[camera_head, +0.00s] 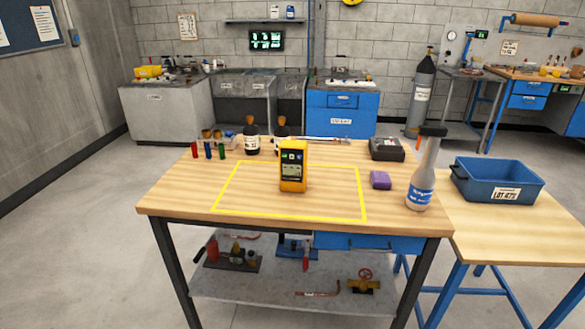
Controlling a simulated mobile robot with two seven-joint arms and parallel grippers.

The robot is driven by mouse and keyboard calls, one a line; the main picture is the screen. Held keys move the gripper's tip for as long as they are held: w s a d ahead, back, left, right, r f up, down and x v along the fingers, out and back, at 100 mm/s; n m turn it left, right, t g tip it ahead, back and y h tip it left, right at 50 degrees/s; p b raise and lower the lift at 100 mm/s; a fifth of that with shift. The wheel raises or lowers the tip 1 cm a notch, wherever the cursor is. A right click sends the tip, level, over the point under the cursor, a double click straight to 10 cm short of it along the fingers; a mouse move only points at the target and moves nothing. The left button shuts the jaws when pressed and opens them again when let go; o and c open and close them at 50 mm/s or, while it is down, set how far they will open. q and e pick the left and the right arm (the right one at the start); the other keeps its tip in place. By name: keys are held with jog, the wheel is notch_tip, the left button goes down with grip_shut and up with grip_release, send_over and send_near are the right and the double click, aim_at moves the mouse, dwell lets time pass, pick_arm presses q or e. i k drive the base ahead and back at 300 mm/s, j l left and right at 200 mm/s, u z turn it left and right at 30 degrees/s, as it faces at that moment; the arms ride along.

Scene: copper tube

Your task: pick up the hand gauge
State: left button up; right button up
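A yellow hand gauge (293,167) with a dark screen stands upright on the wooden table, inside a yellow outlined rectangle near the middle. Its front faces me, and nothing touches it from the front. Neither of my grippers shows in the head view.
The wooden table (180,195) also holds a grey spray bottle (423,178), a purple block (381,180), a dark case (387,149), dark bottles (251,139) and small coloured tubes (208,150). A blue bin (497,180) sits on the side table. The outlined area's left and front are clear.

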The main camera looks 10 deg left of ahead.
aim_at(292, 174)
jog(key=i+j, duration=0.45)
jog(key=j, duration=0.15)
jog(key=i, duration=0.85)
